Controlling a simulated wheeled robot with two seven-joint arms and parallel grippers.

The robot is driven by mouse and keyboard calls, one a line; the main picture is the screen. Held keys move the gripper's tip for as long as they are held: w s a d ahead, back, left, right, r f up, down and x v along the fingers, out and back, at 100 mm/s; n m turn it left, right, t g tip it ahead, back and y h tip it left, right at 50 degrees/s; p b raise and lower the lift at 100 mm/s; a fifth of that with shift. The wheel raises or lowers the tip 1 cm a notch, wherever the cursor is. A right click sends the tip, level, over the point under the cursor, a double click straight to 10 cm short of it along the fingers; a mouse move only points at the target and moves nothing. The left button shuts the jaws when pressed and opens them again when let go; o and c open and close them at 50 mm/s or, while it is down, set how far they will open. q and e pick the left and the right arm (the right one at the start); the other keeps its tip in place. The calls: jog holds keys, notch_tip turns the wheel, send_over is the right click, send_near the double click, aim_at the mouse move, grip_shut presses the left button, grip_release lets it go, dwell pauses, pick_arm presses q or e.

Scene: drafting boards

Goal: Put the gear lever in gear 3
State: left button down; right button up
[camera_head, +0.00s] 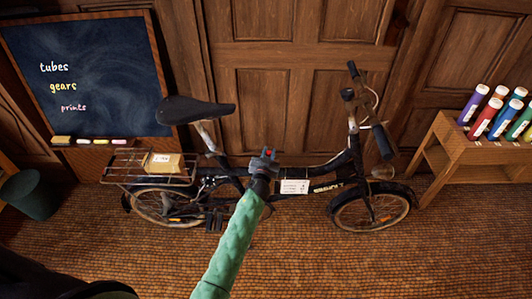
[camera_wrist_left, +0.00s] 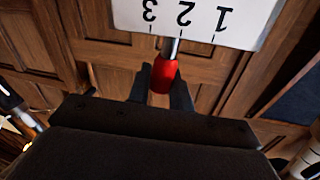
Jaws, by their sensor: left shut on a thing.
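The gear lever has a red knob (camera_wrist_left: 164,73) on a thin metal shaft. In the left wrist view the white plate (camera_wrist_left: 195,18) carries the numbers 1, 2 and 3, upside down. The shaft meets the plate's edge by the 2, clear of the 3 mark. My left gripper (camera_wrist_left: 162,88) is shut on the red knob, one dark finger on each side. In the head view my left gripper (camera_head: 265,160) is at the bicycle's frame (camera_head: 326,187), and a bit of red shows there. The white plate (camera_head: 294,187) is just right of it. My right gripper is in neither view.
The black bicycle stands before wooden panelling, with a parcel (camera_head: 163,163) on its rear rack (camera_head: 122,170). A chalkboard (camera_head: 85,70) and a green bin (camera_head: 32,195) are at left. A wooden stand (camera_head: 460,150) with coloured tubes is at right. The floor in front is open.

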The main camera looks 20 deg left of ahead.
pick_arm(q)
jog(key=shift+w+d+f+m+g, duration=0.1)
jog(key=shift+w+d+m+g, duration=0.05)
jog(key=shift+d+m, duration=0.35)
jog(key=shift+w+d+f+m+g, duration=0.1)
jog(key=shift+d+m+g, duration=0.05)
jog(key=shift+d+m, duration=0.3)
jog(key=shift+w+d+f+m, duration=0.15)
jog(key=shift+d+f+m, duration=0.15)
jog(key=shift+d+m, duration=0.4)
jog(key=shift+a+m, duration=0.1)
jog(key=shift+m, duration=0.15)
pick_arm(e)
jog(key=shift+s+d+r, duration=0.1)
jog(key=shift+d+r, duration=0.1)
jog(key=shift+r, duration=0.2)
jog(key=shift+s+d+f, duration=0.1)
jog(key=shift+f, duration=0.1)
pick_arm(q)
jog(key=c, duration=1.3)
grip_release()
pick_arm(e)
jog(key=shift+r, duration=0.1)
